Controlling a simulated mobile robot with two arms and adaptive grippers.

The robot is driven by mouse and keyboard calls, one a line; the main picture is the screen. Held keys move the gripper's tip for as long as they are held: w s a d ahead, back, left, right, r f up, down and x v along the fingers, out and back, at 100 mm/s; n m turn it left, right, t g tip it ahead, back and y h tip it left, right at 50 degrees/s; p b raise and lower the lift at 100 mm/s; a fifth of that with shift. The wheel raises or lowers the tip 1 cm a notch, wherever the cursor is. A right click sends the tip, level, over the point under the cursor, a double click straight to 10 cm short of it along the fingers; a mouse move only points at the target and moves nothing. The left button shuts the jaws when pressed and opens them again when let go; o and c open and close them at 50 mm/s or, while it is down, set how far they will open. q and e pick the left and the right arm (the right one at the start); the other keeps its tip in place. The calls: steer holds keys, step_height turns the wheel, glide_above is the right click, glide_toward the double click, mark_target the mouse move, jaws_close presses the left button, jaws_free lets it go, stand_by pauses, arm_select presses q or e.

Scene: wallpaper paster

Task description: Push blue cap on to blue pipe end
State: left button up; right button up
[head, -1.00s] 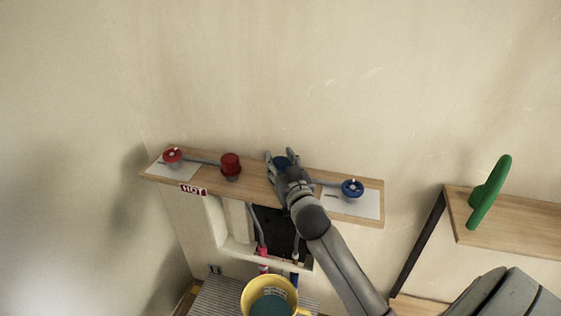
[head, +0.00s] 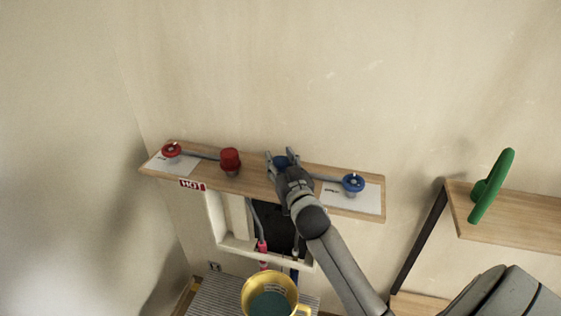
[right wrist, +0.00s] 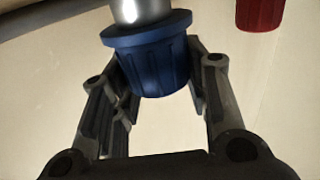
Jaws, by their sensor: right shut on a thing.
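The blue cap (head: 281,162) is at the middle of the wooden board, between the fingers of my right gripper (head: 282,156). In the right wrist view the ribbed blue cap (right wrist: 158,65) has its wide rim around the end of a silver pipe (right wrist: 140,10). The gripper's fingers (right wrist: 158,60) lie on both sides of the cap, shut on it. How deep the pipe sits inside the cap is hidden. My left gripper is not in view.
The wooden board (head: 262,184) also carries a red cap (head: 230,160), a red valve (head: 171,151) and a blue valve (head: 353,183). Below are a wall recess (head: 270,229) and a yellow bucket (head: 249,299). A green object (head: 491,187) stands on the right shelf (head: 515,218).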

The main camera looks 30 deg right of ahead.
steer(key=o, duration=1)
steer(key=shift+f, duration=0.15)
steer(key=v, duration=1.2)
